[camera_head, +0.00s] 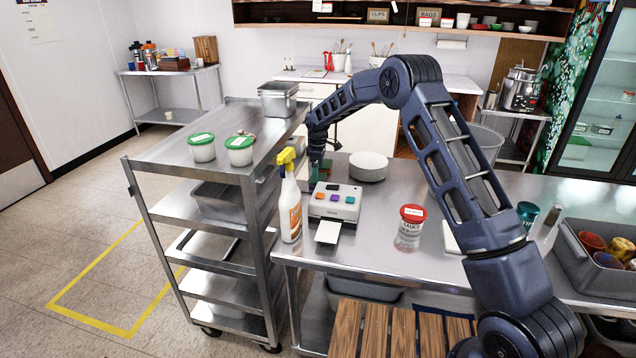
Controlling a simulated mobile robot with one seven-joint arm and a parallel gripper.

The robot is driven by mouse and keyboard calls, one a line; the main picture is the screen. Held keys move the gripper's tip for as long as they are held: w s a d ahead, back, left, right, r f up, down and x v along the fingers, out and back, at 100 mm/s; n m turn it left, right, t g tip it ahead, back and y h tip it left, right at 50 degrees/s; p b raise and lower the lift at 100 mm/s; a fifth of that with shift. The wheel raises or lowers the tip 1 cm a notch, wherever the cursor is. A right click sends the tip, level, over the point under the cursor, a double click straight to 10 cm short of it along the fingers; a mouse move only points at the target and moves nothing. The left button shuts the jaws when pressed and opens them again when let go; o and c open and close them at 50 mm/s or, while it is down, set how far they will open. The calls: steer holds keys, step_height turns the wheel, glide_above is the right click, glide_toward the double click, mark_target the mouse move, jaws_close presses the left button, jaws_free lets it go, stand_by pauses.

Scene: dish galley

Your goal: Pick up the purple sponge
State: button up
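A small purple block (334,198), which may be the purple sponge, shows on top of a white box-like unit (346,213) on the steel counter. My gripper (317,172) points down behind the white unit, at the counter's left end, apart from the purple block. A teal-green patch shows at the gripper, and its fingers are too small and dark to read.
A spray bottle (290,205) stands left of the unit, beside the steel cart (160,162). A plate stack (368,166) stands behind right. A red-lidded sauce tub (410,228) stands to the right. A grey bin (600,270) with cups is at far right. Bare counter lies between unit and tub.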

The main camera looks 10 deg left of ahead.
step_height(320, 180, down, 3)
steer(key=shift+f, duration=0.2)
steer(key=c, duration=0.8)
steer(key=shift+r, duration=0.1)
